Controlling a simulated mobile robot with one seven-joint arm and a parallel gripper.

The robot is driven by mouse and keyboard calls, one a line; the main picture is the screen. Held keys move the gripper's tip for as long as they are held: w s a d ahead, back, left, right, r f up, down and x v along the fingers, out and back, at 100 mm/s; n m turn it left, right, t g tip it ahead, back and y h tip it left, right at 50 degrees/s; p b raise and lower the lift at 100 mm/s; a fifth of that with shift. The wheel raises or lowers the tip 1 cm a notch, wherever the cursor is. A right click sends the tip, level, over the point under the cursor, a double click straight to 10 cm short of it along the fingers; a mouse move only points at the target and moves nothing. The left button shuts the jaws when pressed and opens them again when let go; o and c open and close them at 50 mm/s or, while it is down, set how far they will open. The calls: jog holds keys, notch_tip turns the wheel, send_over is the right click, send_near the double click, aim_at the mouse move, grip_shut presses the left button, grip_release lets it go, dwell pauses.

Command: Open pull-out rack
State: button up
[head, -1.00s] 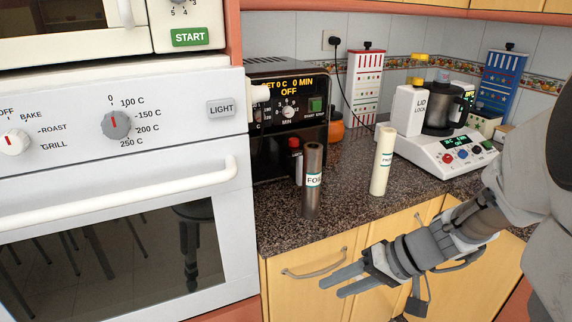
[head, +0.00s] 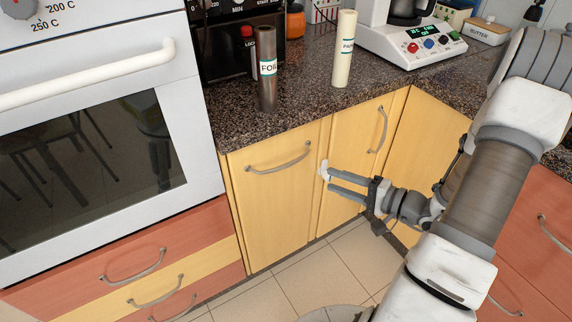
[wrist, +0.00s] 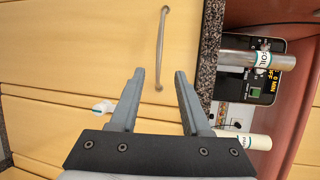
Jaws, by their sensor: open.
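The likely pull-out rack is the narrow yellow front (head: 275,205) beside the oven, with a grey, nearly level bar handle (head: 278,158) near its top. My gripper (head: 331,180) is open and empty. It is right of and a little lower than that handle, in front of the join with the neighbouring yellow door (head: 350,150). In the wrist view the handle (wrist: 160,45) runs up and down, and its lower end appears between the fingertips (wrist: 160,74). The fingers look apart from the handle. The gap to the front is hard to judge.
A small white fitting (wrist: 103,107) is on the front near my fingertips. The neighbouring door has a steep handle (head: 378,130). The speckled counter (head: 300,105) overhangs above, with a foil roll (head: 267,85) and a paper roll (head: 344,50) near its edge. The oven (head: 110,120) stands left.

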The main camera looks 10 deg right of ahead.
aim_at(286, 164)
jog(key=b+x, duration=0.2)
jog(key=x, duration=1.3)
jog(key=shift+w+a, duration=0.2)
jog(key=shift+w, duration=0.05)
grip_shut()
dwell(0.7)
